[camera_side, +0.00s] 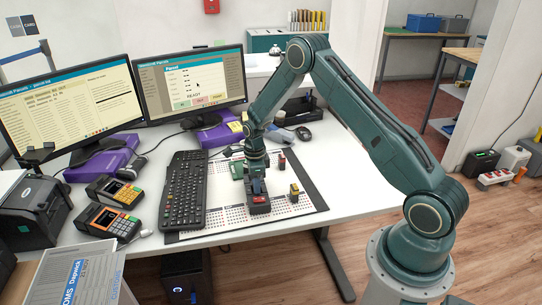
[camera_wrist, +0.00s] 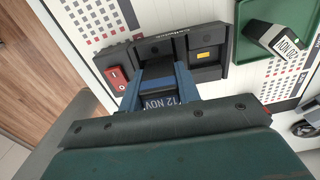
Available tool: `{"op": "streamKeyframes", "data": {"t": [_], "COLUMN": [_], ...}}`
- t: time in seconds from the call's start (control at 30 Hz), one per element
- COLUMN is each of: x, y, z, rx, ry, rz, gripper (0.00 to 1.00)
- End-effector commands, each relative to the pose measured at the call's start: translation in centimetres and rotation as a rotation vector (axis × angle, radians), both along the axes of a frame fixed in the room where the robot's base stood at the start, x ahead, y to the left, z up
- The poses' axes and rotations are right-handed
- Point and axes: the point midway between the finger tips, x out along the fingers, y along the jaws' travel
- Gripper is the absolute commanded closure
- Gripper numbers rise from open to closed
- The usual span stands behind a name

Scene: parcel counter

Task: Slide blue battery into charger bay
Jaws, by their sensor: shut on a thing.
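My gripper (camera_wrist: 158,78) is shut on the blue battery (camera_wrist: 157,86), a dark block with a blue band and a label reading "12 NOV" in the wrist view. The black charger (camera_wrist: 170,42) lies just beyond it, and the battery's far end is at or in one bay; how deep it sits cannot be told. The bay to its right shows a yellow mark (camera_wrist: 206,55). A red part (camera_wrist: 117,76) shows at the charger's left. In the side view my gripper (camera_side: 256,186) is low over the charger (camera_side: 258,207), and the battery is hidden.
A green tray (camera_wrist: 249,47) holds a labelled battery (camera_wrist: 277,35) beside the charger. Two small upright blocks (camera_side: 282,162) (camera_side: 295,192) stand to the right on the white mat (camera_side: 310,205). A keyboard (camera_side: 184,190) lies left of the mat.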

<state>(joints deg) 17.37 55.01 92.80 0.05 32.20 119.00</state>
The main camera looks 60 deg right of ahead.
Motion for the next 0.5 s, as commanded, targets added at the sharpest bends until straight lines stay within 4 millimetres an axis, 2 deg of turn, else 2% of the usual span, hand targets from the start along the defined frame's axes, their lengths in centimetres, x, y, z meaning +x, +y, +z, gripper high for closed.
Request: {"op": "streamKeyframes", "data": {"t": [0.17, 0.2, 0.3, 0.5], "x": [0.00, 0.01, 0.00, -0.01], "y": [0.00, 0.00, 0.00, 0.01], "z": [-0.34, -0.32, -0.31, -0.31], "rx": [0.000, 0.000, 0.000, 0.000], "ry": [0.000, 0.000, 0.000, 0.000], "rz": [0.000, 0.000, 0.000, 0.000], "gripper": [0.92, 0.62, 0.42, 0.42]}}
